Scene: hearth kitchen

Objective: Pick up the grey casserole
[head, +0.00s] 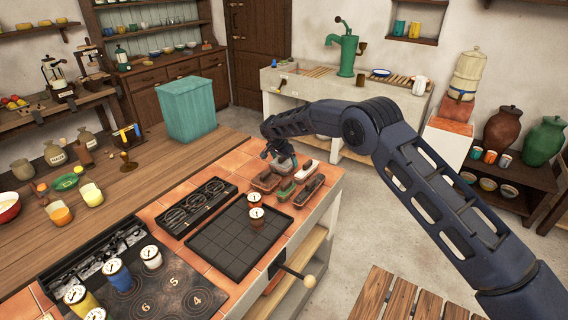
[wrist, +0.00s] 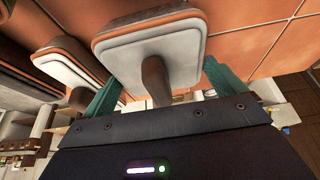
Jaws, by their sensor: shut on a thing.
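The grey casserole (wrist: 130,50) is a small oblong dish with a pale grey panel, a terracotta-brown rim and a brown knob. In the wrist view it lies between the teal fingers of my gripper (wrist: 162,88), one finger at each side. In the head view my gripper (head: 281,157) is over the back of the group of small dishes on the tiled counter. The fingers and wrist hide much of the held dish there. I cannot tell whether it is clear of the tiles.
A similar dish (wrist: 72,65) is close to the left in the wrist view. A green dish (head: 285,191) and a brown dish (head: 309,190) stand in front of my gripper. A teal bin (head: 188,108) is behind left.

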